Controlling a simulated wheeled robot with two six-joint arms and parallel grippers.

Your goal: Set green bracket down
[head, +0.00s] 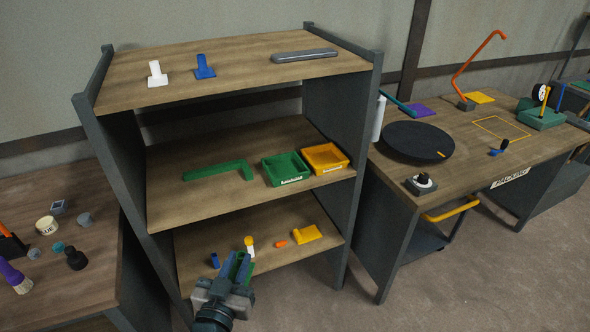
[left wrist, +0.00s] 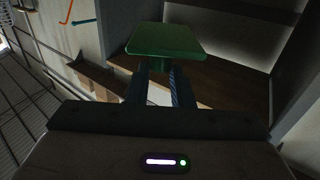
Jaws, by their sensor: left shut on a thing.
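My left gripper (head: 238,268) is in front of the shelf unit's bottom shelf (head: 192,245), near its front edge. It is shut on the green bracket, which shows in the left wrist view (left wrist: 166,40) as a flat green plate beyond the fingertips (left wrist: 160,88). In the head view the bracket is mostly hidden by the fingers. I cannot tell whether it touches the shelf. My right gripper is not in view.
The middle shelf holds a green L-shaped bar (head: 215,172), a green tray (head: 287,180) and an orange tray (head: 342,171).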

